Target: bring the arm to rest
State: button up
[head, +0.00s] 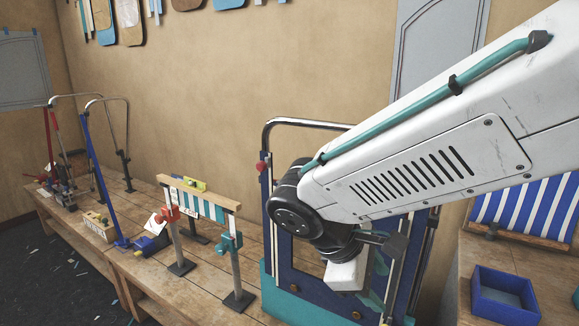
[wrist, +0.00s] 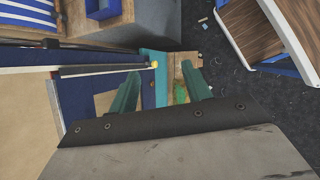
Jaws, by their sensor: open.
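My white arm with its teal hose reaches in from the upper right of the head view and bends down at a dark wrist joint. My gripper (head: 384,282) is partly hidden behind the wrist, in front of a blue panel frame (head: 312,293). In the wrist view, my gripper (wrist: 160,78) shows two teal fingers spread apart with nothing held between them. The blue panel and a teal edge lie beneath and beside the fingers. I cannot tell how close the fingers are to the panel.
A wooden bench (head: 205,285) runs along the wall with clamps and a small trestle (head: 200,194). At right are a blue tray (head: 503,294) and a blue-striped canvas (head: 527,208). A wood-topped cart (wrist: 250,35) stands at upper right in the wrist view, with dark floor beside it.

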jog(key=s+d+r+m+y, duration=0.3)
jog(key=s+d+m+y, duration=0.4)
jog(key=s+d+m, duration=0.5)
jog(key=shift+s+d+m, duration=0.3)
jog(key=shift+s+m, duration=0.1)
